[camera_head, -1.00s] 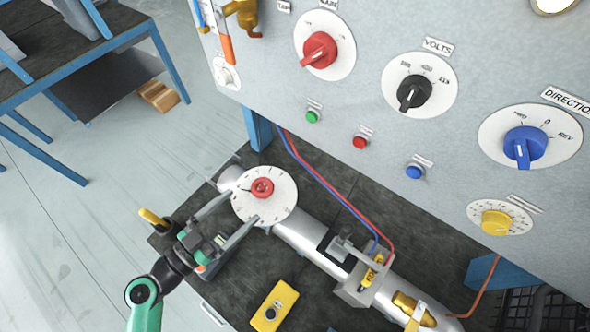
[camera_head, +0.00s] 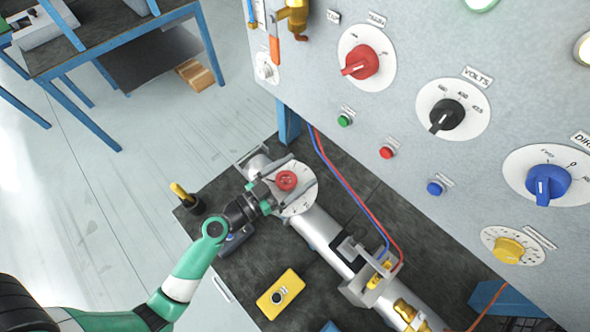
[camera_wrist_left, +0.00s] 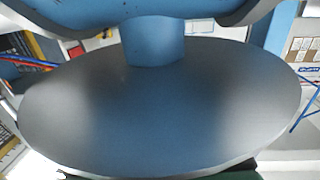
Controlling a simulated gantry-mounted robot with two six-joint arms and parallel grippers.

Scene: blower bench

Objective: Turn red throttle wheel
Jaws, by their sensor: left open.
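The small red wheel (camera_head: 287,180) sits at the middle of a round white dial plate (camera_head: 297,205) on the grey pipe. My left gripper (camera_head: 302,170) reaches in from the left over the plate. It is open, with one finger on each side of the red wheel; whether either finger touches it I cannot tell. In the left wrist view a large smooth blue-grey disc (camera_wrist_left: 160,120) with a blue post fills most of the picture; the red wheel cannot be made out there. My right gripper is not in view.
The panel behind carries a red knob (camera_head: 361,62), black knob (camera_head: 447,115), blue knob (camera_head: 547,184) and yellow knob (camera_head: 508,250). Red and blue hoses (camera_head: 355,195) run down to the pipe. A yellow box (camera_head: 281,294) lies on the dark bench in front.

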